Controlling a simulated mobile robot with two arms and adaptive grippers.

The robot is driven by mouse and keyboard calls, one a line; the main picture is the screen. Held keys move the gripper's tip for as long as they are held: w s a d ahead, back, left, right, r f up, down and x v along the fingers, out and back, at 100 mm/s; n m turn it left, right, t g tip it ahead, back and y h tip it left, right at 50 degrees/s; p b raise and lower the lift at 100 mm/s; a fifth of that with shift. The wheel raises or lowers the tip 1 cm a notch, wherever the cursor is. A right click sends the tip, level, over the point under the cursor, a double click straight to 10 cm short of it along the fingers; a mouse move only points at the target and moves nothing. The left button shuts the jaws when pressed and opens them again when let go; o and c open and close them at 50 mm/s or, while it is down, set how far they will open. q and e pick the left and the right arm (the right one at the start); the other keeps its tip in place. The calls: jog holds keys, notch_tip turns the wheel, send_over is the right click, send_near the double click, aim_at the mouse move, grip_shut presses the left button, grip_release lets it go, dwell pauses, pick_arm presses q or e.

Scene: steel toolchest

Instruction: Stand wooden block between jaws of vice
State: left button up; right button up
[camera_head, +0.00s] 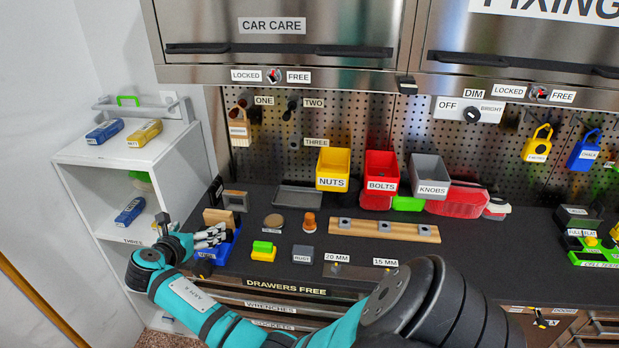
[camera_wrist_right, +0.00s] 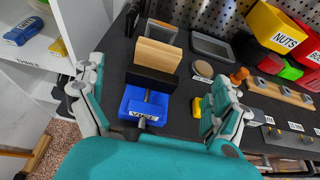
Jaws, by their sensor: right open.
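The blue vice (camera_wrist_right: 138,103) stands on the dark worktop at its left end; it shows partly behind my right arm in the head view (camera_head: 223,250). The light wooden block (camera_wrist_right: 157,56) stands upright at the vice's dark jaw piece (camera_wrist_right: 152,81); its top shows in the head view (camera_head: 217,216). The far jaw is hidden, so I cannot tell whether the block is fully between both jaws. My right gripper (camera_wrist_right: 158,80) is open, with its fingers spread either side of the vice and apart from the block. It also shows in the head view (camera_head: 210,237). My left gripper is out of view.
A grey frame (camera_head: 235,200) stands just behind the block. A grey tray (camera_head: 297,197), a round tin (camera_head: 274,221) and a green-yellow block (camera_head: 263,251) lie to the right. White shelves (camera_head: 110,165) stand close on the left. Coloured bins (camera_head: 333,169) hang at the back.

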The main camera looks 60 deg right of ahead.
jog(key=s+a+f+m+t+y, duration=0.1)
jog(key=a+f+m+t+y, duration=0.1)
jog(key=a+m+t+y, duration=0.9)
jog(key=s+a+f+g, duration=0.3)
jog(key=f, duration=0.7)
jog(key=s+a+f+g, duration=0.3)
jog(key=s+a+f, duration=0.1)
jog(key=f, duration=0.5)
jog(key=s+f+m+g+y, duration=0.1)
jog(key=s+f+m+g, duration=0.45)
jog(key=s+f, duration=1.7)
jog(key=s+f+m+g, duration=0.2)
jog(key=s+f, duration=0.2)
jog(key=s, duration=0.7)
jog(key=s+d+f+m+g, duration=0.1)
jog(key=s+f, duration=0.3)
jog(key=s, duration=0.8)
jog(key=shift+d+f+m+g+y, duration=0.15)
jog(key=shift+f+m+g+y, duration=0.1)
jog(key=shift+m+g+y, duration=0.15)
